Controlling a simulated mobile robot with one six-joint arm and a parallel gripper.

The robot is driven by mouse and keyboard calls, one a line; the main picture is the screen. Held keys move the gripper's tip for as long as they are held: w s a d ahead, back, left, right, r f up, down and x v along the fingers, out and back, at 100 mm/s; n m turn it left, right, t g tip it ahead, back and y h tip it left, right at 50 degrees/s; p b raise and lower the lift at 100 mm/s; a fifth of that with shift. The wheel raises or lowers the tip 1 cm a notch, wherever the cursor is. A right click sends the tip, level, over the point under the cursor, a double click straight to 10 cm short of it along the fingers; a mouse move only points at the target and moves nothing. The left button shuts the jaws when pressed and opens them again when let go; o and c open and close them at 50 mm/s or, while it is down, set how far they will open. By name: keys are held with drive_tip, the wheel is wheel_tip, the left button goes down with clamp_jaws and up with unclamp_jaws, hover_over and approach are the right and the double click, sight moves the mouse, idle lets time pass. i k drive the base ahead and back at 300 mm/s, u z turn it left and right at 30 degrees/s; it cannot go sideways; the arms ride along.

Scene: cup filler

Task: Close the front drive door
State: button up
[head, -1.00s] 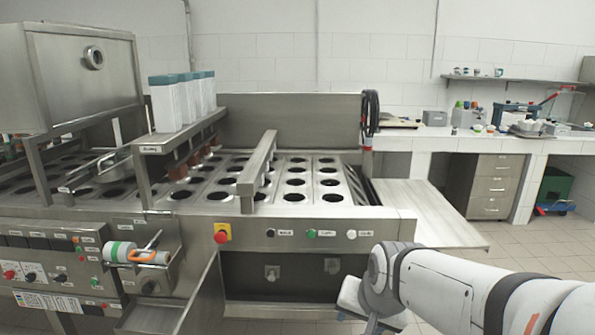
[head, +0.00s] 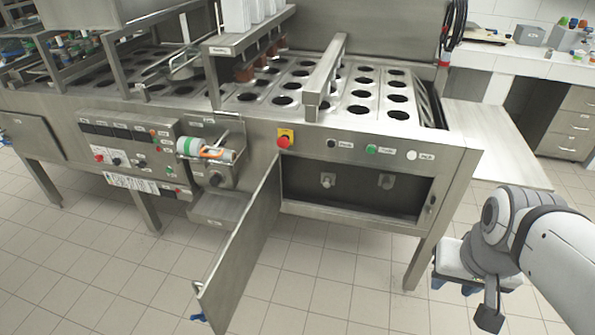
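The front drive door (head: 243,262) is a grey metal panel in the head view. It stands open, swung out toward me from the left side of the drive opening (head: 355,190). Two small light fittings show on the back wall inside the opening. A small blue piece (head: 198,317) shows at the door's lower free corner. My arm is at the lower right, to the right of the machine and apart from the door. My gripper's fingers cannot be made out, so I cannot tell whether it is open or shut.
Above the opening are a red stop button (head: 284,138) and several small buttons. A metal tray (head: 219,208) and a film roll (head: 206,149) stick out left of the door. The machine's front leg (head: 428,250) stands near my arm. The tiled floor (head: 310,285) in front is clear.

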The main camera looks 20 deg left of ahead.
sight(218, 298)
drive_tip(key=z, duration=1.95)
drive_tip(key=k, duration=1.9)
drive_tip(key=u, duration=2)
drive_tip(key=i, duration=1)
drive_tip(key=u, duration=0.05)
